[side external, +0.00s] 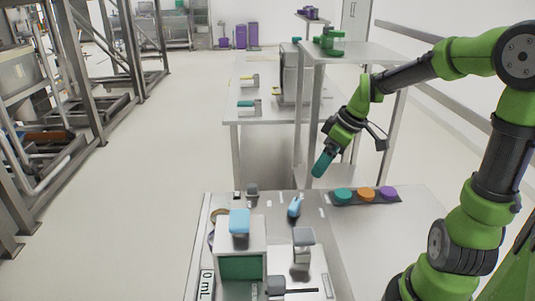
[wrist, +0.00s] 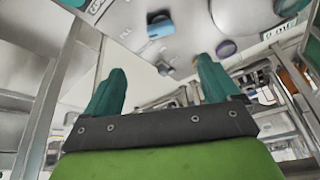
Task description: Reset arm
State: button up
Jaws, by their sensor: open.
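My gripper (side external: 321,164) hangs in the air above the back of the white work table (side external: 365,235) in the side view, tilted down and to the left. In the wrist view its two teal fingers stand apart with nothing between them, so my gripper (wrist: 160,66) is open and empty. In the side view the fingers overlap and their gap is hidden. My green and black arm reaches in from the right.
Three buttons, teal (side external: 342,194), orange (side external: 366,193) and purple (side external: 388,193), sit on a dark strip. A box with a blue top (side external: 239,221), a blue piece (side external: 295,207) and a grey-topped stand (side external: 303,240) are left of it. A tall table (side external: 365,52) stands behind.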

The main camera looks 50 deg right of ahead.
jog(key=s+a+r+m+t, duration=0.1)
jog(key=s+a+r+m, duration=0.2)
jog(key=a, duration=0.3)
jog(key=s+a+r+m+t, duration=0.2)
jog(key=s+a+r+m, duration=0.1)
jog(key=s+a, duration=0.3)
jog(key=shift+a+r+m, duration=0.25)
jog(key=shift+a+m, duration=0.25)
